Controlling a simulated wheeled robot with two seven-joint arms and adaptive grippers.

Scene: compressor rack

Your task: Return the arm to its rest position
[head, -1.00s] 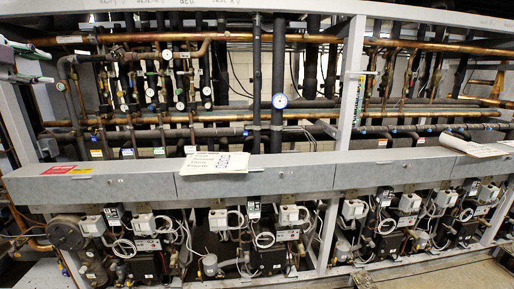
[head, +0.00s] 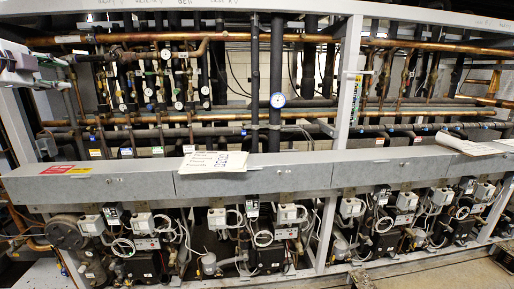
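I cannot tell how far apart the fingers are. I see nothing held in it. My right gripper is out of view.
The compressor rack's grey beam (head: 330,172) crosses the view, with papers (head: 215,162) lying on it. Copper pipes (head: 130,38) and gauges (head: 278,100) are behind. Several compressors (head: 270,255) stand below.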

